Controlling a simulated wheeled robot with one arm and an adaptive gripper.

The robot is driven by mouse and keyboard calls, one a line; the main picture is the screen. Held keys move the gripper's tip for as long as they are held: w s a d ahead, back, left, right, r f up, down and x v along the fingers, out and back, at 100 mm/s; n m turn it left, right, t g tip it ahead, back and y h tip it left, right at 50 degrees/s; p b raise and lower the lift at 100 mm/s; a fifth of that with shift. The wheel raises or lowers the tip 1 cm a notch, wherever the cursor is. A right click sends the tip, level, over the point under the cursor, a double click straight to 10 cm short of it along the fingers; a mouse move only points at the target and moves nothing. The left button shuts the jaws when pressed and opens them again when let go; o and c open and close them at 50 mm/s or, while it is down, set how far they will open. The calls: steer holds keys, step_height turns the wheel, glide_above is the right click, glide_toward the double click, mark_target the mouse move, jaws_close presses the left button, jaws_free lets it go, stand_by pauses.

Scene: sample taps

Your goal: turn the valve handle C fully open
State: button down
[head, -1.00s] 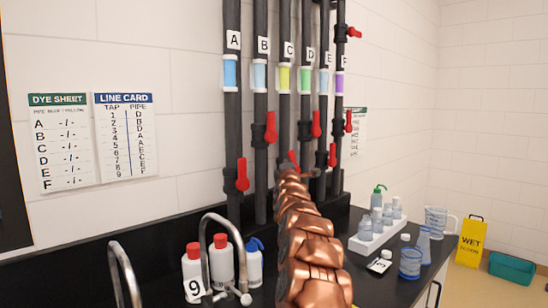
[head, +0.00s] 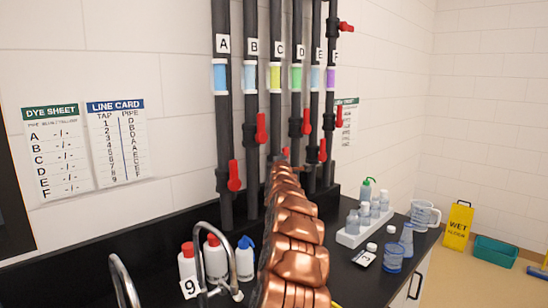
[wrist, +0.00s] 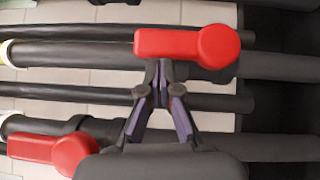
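The red valve handle C (wrist: 185,43) lies along its dark pipe at the top of the wrist view, its round hub at the right. In the head view only a small red bit (head: 286,152) shows beside the pipe labelled C (head: 276,110); my copper arm hides the rest. My gripper (wrist: 165,64) has its fingertips together at the lower edge of the handle's lever, with nothing between them. They touch it or nearly do; I cannot tell which. In the head view the gripper is hidden behind my arm.
Another red handle (wrist: 52,152) sits at lower left in the wrist view, near the gripper. Other handles (head: 234,176) are on neighbouring pipes. Bottles (head: 216,258), a faucet (head: 207,238) and a white rack (head: 365,228) stand on the black counter.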

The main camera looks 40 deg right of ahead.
steer(key=shift+s+r+p, duration=0.1)
steer(key=shift+r+p, duration=0.1)
steer(key=shift+p, duration=0.3)
stand_by(0.3)
steer(key=w+a+p+v, duration=0.1)
steer(key=w+a+v, duration=0.1)
steer(key=v, duration=1)
steer(key=shift+s+a+r+p, duration=0.15)
steer(key=shift+a+r+p, duration=0.05)
steer(key=shift+a+p, duration=0.1)
stand_by(0.4)
stand_by(0.5)
